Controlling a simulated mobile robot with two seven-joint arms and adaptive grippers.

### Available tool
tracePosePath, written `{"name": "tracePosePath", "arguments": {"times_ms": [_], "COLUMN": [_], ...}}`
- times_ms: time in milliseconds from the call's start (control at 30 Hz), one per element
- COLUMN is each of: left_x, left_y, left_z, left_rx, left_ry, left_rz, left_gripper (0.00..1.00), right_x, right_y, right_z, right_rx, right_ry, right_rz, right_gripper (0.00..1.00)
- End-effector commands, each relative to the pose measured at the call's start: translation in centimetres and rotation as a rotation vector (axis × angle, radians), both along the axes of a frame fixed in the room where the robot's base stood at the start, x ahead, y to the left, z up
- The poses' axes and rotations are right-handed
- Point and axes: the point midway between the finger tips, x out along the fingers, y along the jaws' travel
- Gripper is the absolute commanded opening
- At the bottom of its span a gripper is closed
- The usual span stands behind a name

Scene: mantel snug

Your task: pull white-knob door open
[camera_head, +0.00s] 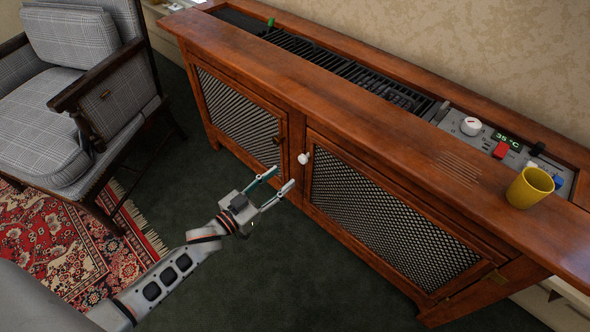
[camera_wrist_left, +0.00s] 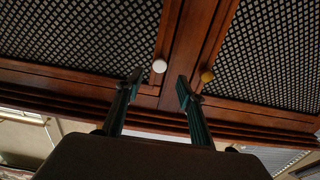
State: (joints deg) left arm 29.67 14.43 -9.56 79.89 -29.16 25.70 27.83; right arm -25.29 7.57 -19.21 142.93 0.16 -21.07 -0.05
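The white knob (camera_head: 304,158) sits at the upper left corner of the right mesh door (camera_head: 385,215) of the wooden cabinet. That door looks shut. My left gripper (camera_head: 283,179) is open and empty, just in front of the cabinet, below and to the left of the white knob and apart from it. In the left wrist view the white knob (camera_wrist_left: 159,66) shows beyond and between the open fingertips (camera_wrist_left: 160,83). A brown knob (camera_wrist_left: 207,76) is on the neighbouring door, to the right in that view. My right gripper is not in view.
The left mesh door (camera_head: 240,115) looks shut. A yellow cup (camera_head: 530,187) stands on the cabinet top near a control panel. A grey checked armchair (camera_head: 75,95) stands on the left by a red patterned rug (camera_head: 70,250). Dark green carpet before the right door is clear.

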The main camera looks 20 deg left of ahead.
Motion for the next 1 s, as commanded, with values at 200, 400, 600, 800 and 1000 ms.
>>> {"name": "tracePosePath", "arguments": {"times_ms": [200, 400, 600, 800, 1000], "left_x": [2.3, 5.1, 6.9, 7.4, 7.4], "left_y": [-0.8, -1.8, -2.5, -2.7, -2.7], "left_z": [0.2, 0.0, 0.1, 0.2, 0.3], "left_rx": [-0.002, -0.002, -0.001, -0.001, -0.001], "left_ry": [-0.007, -0.002, -0.003, -0.004, -0.005], "left_rz": [-0.002, -0.001, -0.001, -0.001, -0.001], "left_gripper": [0.38, 0.38, 0.38, 0.38, 0.31], "right_x": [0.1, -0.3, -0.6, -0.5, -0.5], "right_y": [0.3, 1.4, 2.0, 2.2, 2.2], "right_z": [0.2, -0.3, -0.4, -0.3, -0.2], "right_rx": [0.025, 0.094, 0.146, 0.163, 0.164], "right_ry": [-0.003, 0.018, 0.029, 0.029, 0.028], "right_rz": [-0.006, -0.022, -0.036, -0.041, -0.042], "right_gripper": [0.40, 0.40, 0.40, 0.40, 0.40]}}
